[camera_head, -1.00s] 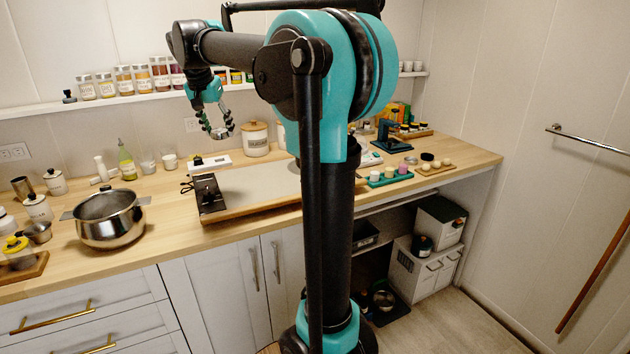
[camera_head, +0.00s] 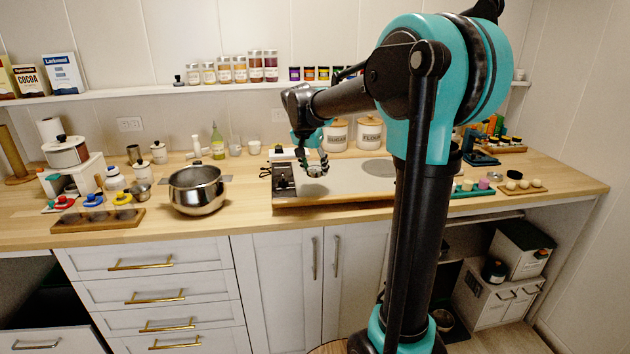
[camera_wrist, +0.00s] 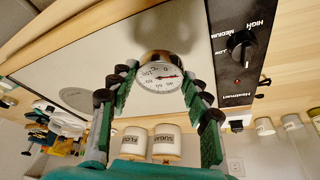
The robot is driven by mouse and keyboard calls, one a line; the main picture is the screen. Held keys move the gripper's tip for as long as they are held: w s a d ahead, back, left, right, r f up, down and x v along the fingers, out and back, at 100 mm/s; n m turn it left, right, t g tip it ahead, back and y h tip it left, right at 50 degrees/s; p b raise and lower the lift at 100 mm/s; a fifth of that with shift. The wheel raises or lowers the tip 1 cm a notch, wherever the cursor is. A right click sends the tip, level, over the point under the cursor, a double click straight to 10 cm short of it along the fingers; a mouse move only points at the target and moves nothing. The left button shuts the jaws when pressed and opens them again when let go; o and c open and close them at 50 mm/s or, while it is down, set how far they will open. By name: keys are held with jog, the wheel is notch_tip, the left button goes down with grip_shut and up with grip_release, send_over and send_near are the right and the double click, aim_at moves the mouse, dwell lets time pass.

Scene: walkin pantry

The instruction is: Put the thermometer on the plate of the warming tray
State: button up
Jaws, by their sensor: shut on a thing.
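The thermometer (camera_wrist: 160,77) is a round white dial with a red needle, held between my gripper's fingertips in the wrist view. My gripper (camera_head: 315,168) has green-padded fingers closed on its sides; the gripper also shows in the wrist view (camera_wrist: 158,84). The warming tray's pale, shiny plate (camera_head: 345,180) lies on the counter, and its black control panel (camera_head: 284,180) with a knob is at its left end. My gripper is low over the plate's left part, close to the panel. I cannot tell whether the thermometer touches the plate.
Sugar (camera_head: 335,135) and flour (camera_head: 369,132) canisters stand behind the tray. A steel pot (camera_head: 198,190) stands left of it. The plate's middle is largely clear, with a round grey patch (camera_head: 381,168).

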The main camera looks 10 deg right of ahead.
aim_at(314, 189)
jog(key=shift+f, duration=2.45)
jog(key=shift+f, duration=0.1)
jog(key=o, duration=1.2)
jog(key=shift+c, duration=0.2)
jog(key=v, duration=1.2)
jog(key=s+d+f+n+y, duration=0.1)
jog(key=s+d+f+n, duration=0.2)
jog(key=s+f, duration=1)
jog(key=s+d+f+n+y, duration=0.1)
jog(key=s+d+f+n, duration=0.3)
jog(key=s+f, duration=0.9)
jog(key=shift+f+t+y, duration=0.2)
jog(key=shift+t+y, duration=0.1)
jog(key=shift+s, duration=0.1)
